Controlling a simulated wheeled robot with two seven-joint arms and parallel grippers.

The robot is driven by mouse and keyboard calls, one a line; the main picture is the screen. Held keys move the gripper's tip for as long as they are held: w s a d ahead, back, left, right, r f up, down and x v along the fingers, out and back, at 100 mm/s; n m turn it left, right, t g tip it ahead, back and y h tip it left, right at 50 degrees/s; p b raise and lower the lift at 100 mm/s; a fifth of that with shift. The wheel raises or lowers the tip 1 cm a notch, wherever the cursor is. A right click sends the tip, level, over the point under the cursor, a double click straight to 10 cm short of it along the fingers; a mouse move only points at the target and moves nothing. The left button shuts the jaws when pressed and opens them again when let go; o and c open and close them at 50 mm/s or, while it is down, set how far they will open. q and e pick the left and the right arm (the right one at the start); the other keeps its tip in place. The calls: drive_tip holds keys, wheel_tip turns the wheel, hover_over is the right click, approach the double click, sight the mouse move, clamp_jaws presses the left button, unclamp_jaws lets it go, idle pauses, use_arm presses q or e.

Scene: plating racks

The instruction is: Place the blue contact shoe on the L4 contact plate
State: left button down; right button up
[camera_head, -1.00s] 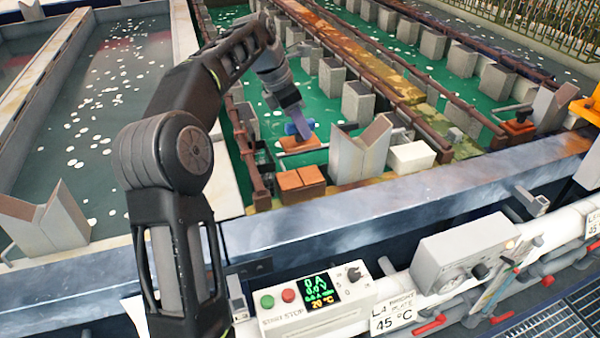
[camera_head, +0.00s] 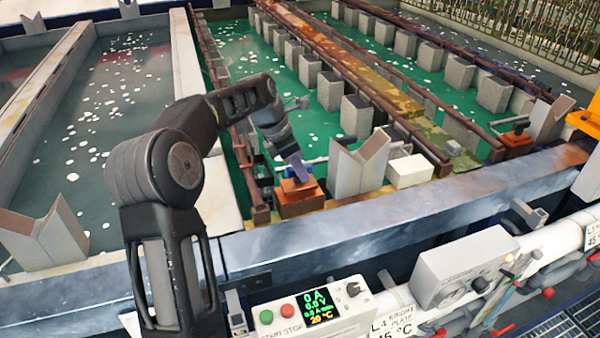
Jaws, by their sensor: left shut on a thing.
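The blue contact shoe (camera_head: 289,172) shows partly beside my left gripper (camera_head: 300,178), with an orange-copper base under it. My left gripper is shut on the shoe. The shoe is directly over the copper L4 contact plate (camera_head: 301,209), at the near end of the green bath. The base looks very close to the plate or touching it; I cannot tell which. The base hides most of the plate's top. My right gripper is not in view.
A grey V-shaped holder (camera_head: 360,166) stands just right of the plate, with a white block (camera_head: 409,171) beyond it. A brown rail (camera_head: 246,165) runs left of the shoe. The tank rim (camera_head: 400,213) and a control box (camera_head: 311,312) lie in front.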

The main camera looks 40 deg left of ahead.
use_arm(q)
drive_tip(key=shift+f, duration=0.55)
